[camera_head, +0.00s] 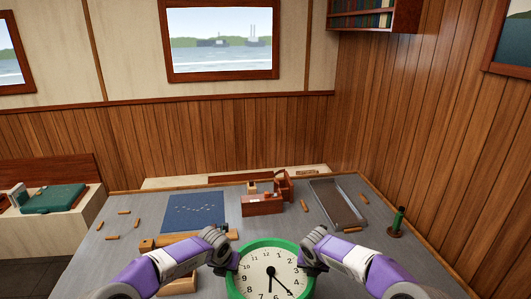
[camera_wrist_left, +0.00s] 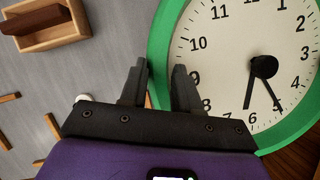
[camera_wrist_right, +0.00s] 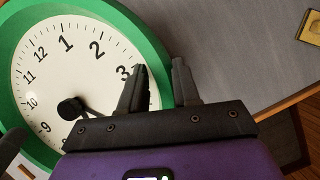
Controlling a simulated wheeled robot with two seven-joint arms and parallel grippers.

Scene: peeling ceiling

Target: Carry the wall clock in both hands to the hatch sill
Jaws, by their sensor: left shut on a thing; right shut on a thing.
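The wall clock (camera_head: 272,242), with a green rim and white face, is at the bottom middle of the head view, face up towards me. My left gripper (camera_head: 229,266) is shut on its left rim; the left wrist view shows the fingers either side of the green rim (camera_wrist_left: 159,50). My right gripper (camera_head: 312,265) is shut on its right rim, with the rim (camera_wrist_right: 150,50) between the fingers in the right wrist view. The clock's lower edge is cut off in the head view. I cannot tell for sure which ledge is the hatch sill; a pale ledge (camera_head: 160,183) runs behind the table.
The grey table (camera_head: 105,255) holds a blue mat (camera_head: 190,207), a wooden box (camera_head: 262,205), a metal-looking tray (camera_head: 335,207), a green-topped stand (camera_head: 396,225) and several small wooden pieces. A wooden block (camera_head: 178,284) lies close left of the clock. A panelled wall is at right.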

